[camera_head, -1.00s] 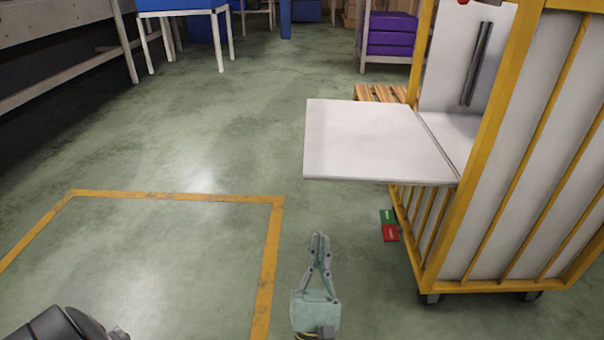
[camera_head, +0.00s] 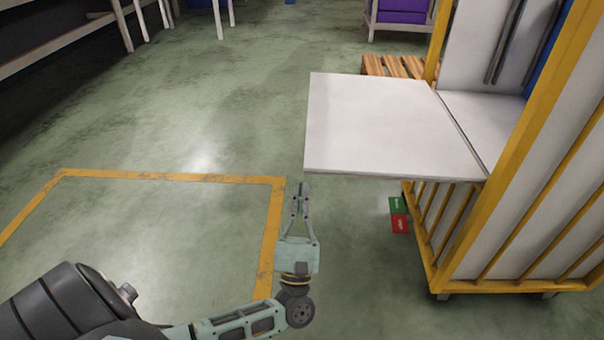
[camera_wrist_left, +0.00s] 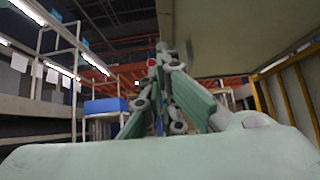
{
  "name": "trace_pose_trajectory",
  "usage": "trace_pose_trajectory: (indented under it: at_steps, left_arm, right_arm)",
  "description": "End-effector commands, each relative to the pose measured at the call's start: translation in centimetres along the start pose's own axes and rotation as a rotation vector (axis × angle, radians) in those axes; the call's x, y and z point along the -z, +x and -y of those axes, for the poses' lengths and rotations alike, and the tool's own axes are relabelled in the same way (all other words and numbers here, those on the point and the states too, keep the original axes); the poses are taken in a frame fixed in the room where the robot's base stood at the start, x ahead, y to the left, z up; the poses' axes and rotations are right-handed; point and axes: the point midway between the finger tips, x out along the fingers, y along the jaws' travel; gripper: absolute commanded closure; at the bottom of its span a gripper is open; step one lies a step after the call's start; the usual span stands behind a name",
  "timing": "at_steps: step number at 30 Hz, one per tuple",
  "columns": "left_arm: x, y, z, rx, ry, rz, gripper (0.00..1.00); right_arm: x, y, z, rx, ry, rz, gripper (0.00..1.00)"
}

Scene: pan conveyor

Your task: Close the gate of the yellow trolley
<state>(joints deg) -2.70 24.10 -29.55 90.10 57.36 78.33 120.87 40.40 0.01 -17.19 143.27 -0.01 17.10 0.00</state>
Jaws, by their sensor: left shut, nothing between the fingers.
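The yellow trolley (camera_head: 513,178) stands at the right in the head view, with a yellow frame and white side panels. Its white gate (camera_head: 390,125) is folded down flat and sticks out to the left from the trolley. My left gripper (camera_head: 304,187) is shut and empty, its fingertips close to the near left corner of the gate. Whether it touches the gate is unclear. In the left wrist view, the shut fingers (camera_wrist_left: 165,55) point away, with the pale underside of the gate (camera_wrist_left: 215,35) above and to the right. My right gripper is out of view.
A yellow floor marking (camera_head: 170,177) lies at the left. A wooden pallet (camera_head: 392,66) is behind the gate. A green and red piece (camera_head: 398,214) lies on the floor by the trolley's base. The floor left of the gate is clear.

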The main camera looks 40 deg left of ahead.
Motion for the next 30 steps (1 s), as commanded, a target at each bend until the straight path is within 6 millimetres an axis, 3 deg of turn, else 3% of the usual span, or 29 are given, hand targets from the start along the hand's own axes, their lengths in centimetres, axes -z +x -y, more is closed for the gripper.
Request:
trace_pose_trajectory:
  at_steps: [3, 9, 30]
  left_arm:
    - [-0.1, 2.3, 0.0, 0.0, -0.002, 0.005, 1.0]
    - [-2.1, 4.0, -0.1, -0.001, 0.0, 0.002, 1.0]
    - [-3.2, 5.5, 0.0, 0.01, 0.013, 0.001, 1.0]
  right_arm:
    - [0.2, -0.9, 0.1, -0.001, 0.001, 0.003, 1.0]
    - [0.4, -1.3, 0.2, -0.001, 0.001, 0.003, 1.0]
    - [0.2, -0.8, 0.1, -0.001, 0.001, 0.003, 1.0]
